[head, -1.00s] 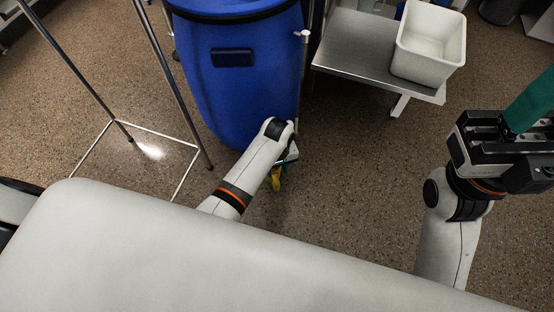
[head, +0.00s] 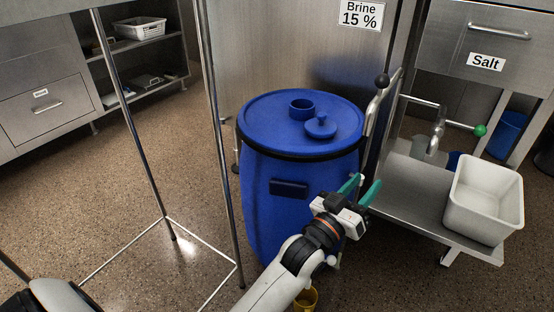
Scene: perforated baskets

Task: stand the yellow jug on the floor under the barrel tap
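The yellow jug (head: 306,299) shows at the bottom edge, low by the foot of the blue barrel (head: 262,205).
A steel trolley (head: 405,192) with a white tub (head: 485,200) stands right of the barrel. A loose blue cap (head: 320,125) lies on the barrel lid. A thin metal frame (head: 219,150) stands at left.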

